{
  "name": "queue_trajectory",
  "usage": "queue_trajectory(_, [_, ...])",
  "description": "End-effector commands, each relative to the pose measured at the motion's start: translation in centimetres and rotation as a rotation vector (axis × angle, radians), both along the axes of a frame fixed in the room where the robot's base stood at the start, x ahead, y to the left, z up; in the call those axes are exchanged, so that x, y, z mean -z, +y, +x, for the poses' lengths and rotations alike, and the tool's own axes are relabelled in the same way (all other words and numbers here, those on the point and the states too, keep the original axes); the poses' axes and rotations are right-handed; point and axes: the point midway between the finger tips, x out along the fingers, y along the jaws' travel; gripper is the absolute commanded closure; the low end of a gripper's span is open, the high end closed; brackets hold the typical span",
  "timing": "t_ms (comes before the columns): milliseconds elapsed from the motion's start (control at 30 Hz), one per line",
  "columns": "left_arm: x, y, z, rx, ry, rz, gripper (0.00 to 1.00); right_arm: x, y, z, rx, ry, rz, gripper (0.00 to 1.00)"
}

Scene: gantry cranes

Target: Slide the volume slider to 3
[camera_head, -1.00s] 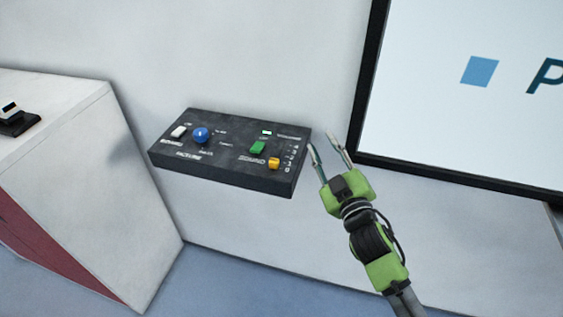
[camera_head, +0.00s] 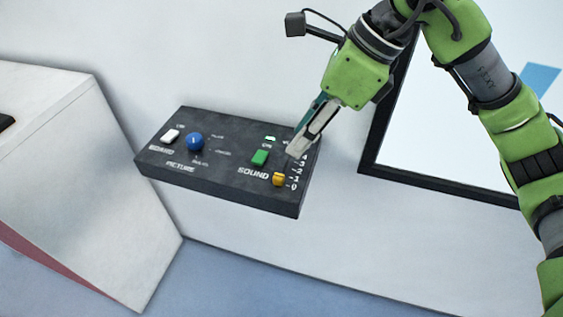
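The dark control panel (camera_head: 215,176) is fixed to the pale wall. Its yellow volume slider (camera_head: 279,180) sits at the low end of a scale on the panel's right, near the 0 and 1 marks. My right gripper (camera_head: 296,148) reaches down from the upper right, its fingertips over the upper part of the scale, above the slider in the picture. The fingers look close together, with nothing seen between them; whether they touch the panel I cannot tell. They hide part of the volume label and the top marks. My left gripper is not in view.
The panel also carries a green sound switch (camera_head: 260,158), a blue picture knob (camera_head: 195,142) and a white board switch (camera_head: 171,136). A black-framed screen (camera_head: 440,183) is on the wall to the right. A white cabinet (camera_head: 90,190) stands at the left.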

Motion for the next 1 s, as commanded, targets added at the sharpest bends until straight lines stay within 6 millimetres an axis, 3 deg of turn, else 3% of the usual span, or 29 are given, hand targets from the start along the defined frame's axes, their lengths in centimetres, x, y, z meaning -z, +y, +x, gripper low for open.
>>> queue_trajectory(167, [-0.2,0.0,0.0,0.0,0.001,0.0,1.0,0.4,-1.3,0.6,0.019,-0.028,-0.066,0.71])
queue_trajectory(267, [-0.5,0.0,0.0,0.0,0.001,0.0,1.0,1.5,-0.8,0.7,0.018,-0.025,-0.063,0.71])
queue_trajectory(700, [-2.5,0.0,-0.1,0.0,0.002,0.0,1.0,9.7,2.6,1.6,0.017,-0.022,-0.06,0.71])
queue_trajectory(1000, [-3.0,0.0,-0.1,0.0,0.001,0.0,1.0,12.4,3.6,2.0,0.016,-0.026,-0.059,0.71])
